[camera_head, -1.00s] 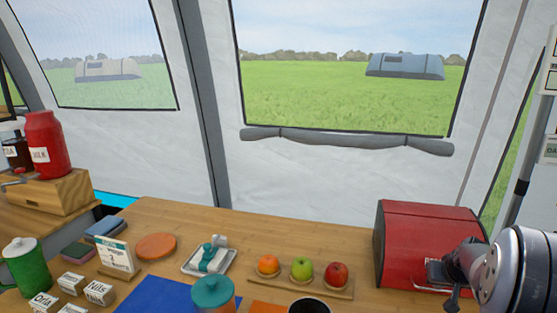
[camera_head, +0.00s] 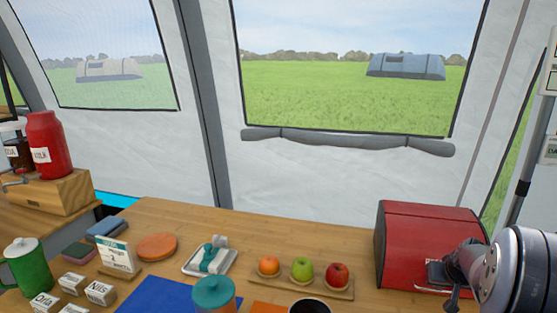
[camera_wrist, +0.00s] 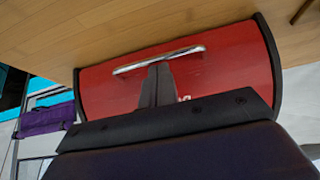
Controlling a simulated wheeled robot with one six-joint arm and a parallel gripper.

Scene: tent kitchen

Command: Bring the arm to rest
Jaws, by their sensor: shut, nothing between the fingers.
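My gripper shows in the wrist view (camera_wrist: 158,70) with its two dark fingers together and nothing between them. It is in front of the red bread box (camera_head: 425,245), whose red front and silver handle (camera_wrist: 158,60) show beyond the fingertips in the wrist view. I cannot tell whether the fingertips touch the handle. In the head view my arm reaches in from the lower right, in front of the box's right part. The box lid looks closed.
A wooden board (camera_head: 340,292) with an orange, a green apple and a red apple lies left of the box. A teal-lidded jar (camera_head: 213,293), a dark-topped cup (camera_head: 310,306) and a white tray (camera_head: 190,267) stand further left. Several name cards and a green jug (camera_head: 27,265) are at the far left.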

